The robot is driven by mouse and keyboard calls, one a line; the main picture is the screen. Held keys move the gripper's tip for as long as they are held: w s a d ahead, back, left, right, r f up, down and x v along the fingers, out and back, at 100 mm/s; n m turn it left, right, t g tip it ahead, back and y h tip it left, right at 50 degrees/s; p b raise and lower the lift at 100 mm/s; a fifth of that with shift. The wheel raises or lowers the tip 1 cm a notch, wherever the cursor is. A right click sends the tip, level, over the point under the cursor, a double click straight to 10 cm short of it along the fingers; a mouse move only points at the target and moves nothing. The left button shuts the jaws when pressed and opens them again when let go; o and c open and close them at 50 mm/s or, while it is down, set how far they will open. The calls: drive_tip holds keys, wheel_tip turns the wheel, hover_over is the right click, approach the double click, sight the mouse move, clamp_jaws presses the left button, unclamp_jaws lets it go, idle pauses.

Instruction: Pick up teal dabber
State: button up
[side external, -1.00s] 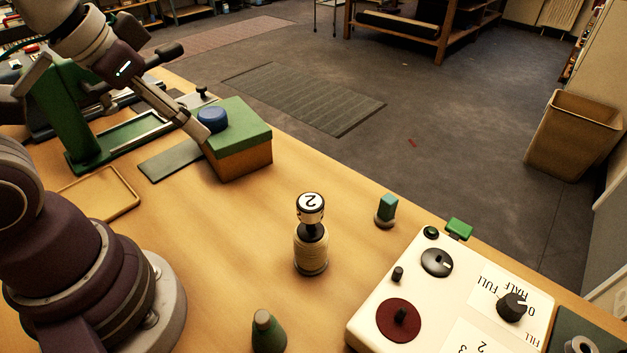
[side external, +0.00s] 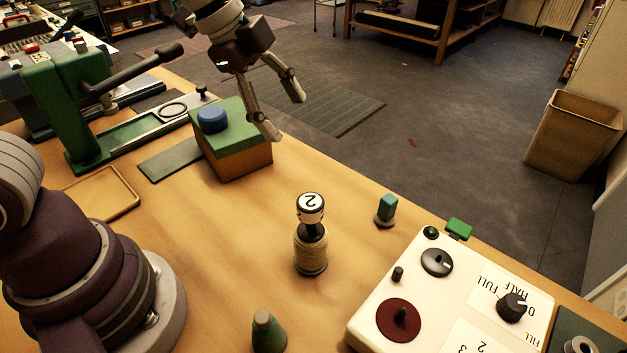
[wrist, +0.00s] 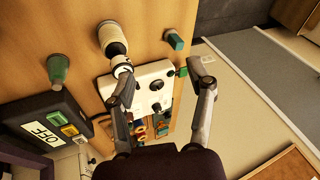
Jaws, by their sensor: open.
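In the wrist view the teal dabber (wrist: 175,40) is at the top, right of centre. My gripper (side external: 285,115) is open and empty, with its fingers spread. It hangs in the air by the right side of the green-topped box, well to the upper left of the dabber in the side view. In the wrist view the gripper (wrist: 160,73) has the dabber above the gap between its fingertips.
A numbered bottle-like stamp (side external: 311,245) stands left of the dabber. A white control panel (side external: 455,275) with knobs lies to its right. A green cone (side external: 266,333) stands in front. A green-topped box (side external: 235,135) with a blue knob is at the left. Bare wood lies between.

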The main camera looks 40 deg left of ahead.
drive_tip(key=w+d+f+m, duration=0.4)
drive_tip(key=w+f+m, duration=0.1)
drive_tip(key=m, duration=0.6)
drive_tip(key=m+y, duration=0.2)
drive_tip(key=m, duration=0.9)
approach(385, 202)
drive_tip(key=f, duration=0.1)
drive_tip(key=x, duration=1.1)
drive_tip(key=shift+w, duration=0.15)
drive_tip(key=shift+c, duration=0.4)
drive_tip(key=shift+r, duration=0.1)
clamp_jaws()
